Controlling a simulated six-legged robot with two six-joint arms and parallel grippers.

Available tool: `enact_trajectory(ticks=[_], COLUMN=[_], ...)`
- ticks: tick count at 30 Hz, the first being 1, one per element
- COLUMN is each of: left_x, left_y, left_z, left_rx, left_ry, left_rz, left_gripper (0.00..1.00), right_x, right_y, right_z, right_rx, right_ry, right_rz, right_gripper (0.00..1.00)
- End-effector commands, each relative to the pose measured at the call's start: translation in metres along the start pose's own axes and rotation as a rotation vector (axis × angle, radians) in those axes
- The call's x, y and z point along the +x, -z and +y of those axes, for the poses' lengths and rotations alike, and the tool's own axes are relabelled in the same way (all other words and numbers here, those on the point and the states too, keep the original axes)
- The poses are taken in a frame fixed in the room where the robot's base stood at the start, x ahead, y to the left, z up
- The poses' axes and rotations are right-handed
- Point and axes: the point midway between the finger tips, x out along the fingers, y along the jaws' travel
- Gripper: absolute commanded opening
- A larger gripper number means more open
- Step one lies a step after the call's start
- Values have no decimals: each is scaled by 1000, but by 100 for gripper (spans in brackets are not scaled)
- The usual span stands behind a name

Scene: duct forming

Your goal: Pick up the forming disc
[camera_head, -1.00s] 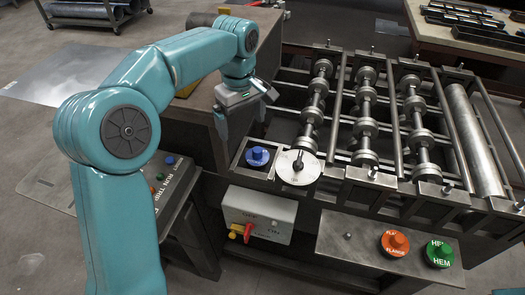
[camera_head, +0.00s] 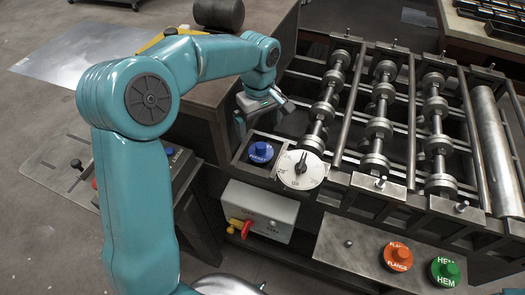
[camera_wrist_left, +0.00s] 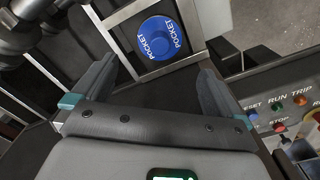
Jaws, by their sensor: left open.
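A blue disc marked POCKET (camera_head: 262,152) with a raised knob sits on a square plate at the left front corner of the roller machine. It also shows in the wrist view (camera_wrist_left: 160,38). An orange disc marked FLANGE (camera_head: 397,255) and a green disc marked HEM (camera_head: 445,270) sit on the front shelf. My left gripper (camera_head: 264,114) is open and empty, just behind and above the blue disc, apart from it. In the wrist view its fingers (camera_wrist_left: 157,72) point toward the blue disc, which lies beyond the fingertips. My right gripper does not show.
A white dial (camera_head: 301,170) stands right beside the blue disc. Roller shafts (camera_head: 380,110) fill the machine bed. A grey box with a red and yellow switch (camera_head: 245,228) hangs below. A button panel (camera_wrist_left: 290,105) lies right in the wrist view.

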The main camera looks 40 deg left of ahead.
Motion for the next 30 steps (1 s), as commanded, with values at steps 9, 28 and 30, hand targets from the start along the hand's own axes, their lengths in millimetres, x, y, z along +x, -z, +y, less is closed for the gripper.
enact_trajectory(ticks=[9, 28, 30], left_x=[38, 88, 88], left_y=[0, -1, -1], left_z=[2, 8, 8], left_rx=[1, 0, 0], left_ry=[0, -2, -2], left_rz=[-1, 0, 0], left_gripper=[100, 94, 71], right_x=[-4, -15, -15], right_y=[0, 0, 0], right_z=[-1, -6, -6], right_rx=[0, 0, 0], right_ry=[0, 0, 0], right_rz=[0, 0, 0], right_gripper=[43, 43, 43])
